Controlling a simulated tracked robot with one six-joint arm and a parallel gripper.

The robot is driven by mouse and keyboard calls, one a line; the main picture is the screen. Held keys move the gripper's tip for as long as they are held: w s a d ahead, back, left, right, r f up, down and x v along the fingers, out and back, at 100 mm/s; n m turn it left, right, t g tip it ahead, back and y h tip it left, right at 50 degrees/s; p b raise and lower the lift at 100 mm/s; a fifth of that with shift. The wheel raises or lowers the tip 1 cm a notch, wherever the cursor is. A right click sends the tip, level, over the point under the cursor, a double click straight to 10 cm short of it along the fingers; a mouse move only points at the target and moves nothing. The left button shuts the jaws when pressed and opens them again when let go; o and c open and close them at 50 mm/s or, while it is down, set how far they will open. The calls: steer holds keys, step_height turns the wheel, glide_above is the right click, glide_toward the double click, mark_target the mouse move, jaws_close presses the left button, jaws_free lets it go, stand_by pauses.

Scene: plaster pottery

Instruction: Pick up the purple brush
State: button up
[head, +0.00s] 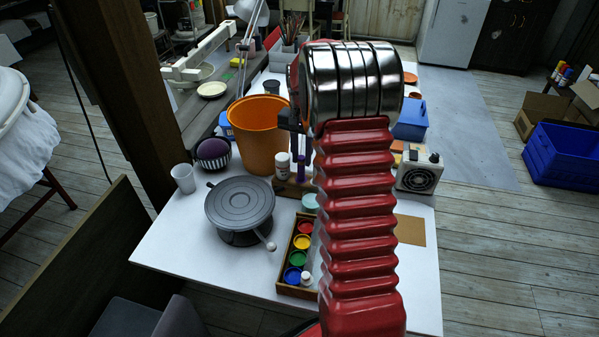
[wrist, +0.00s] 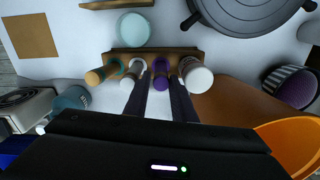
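The purple brush (wrist: 161,76) stands in a small wooden rack (wrist: 155,54), seen from above in the wrist view. In the head view its purple handle (head: 301,166) shows upright, just left of my red arm. My gripper (wrist: 158,105) is open, with one dark finger on each side of the purple brush and a gap showing beside it. In the head view my gripper (head: 290,120) is largely hidden behind my arm. I cannot tell how far the fingertips reach down along the brush.
A white-capped bottle (wrist: 195,75) stands close on the right of the fingers. A white-ended tool (wrist: 132,75) and an orange-brown handle (wrist: 98,75) are on the left. The orange bucket (head: 258,133), grey turntable (head: 240,205) and paint tray (head: 297,255) are nearby.

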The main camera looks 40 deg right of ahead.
mark_target(301, 168)
stand_by(0.3)
steer(key=shift+f, duration=2.6)
jaws_close()
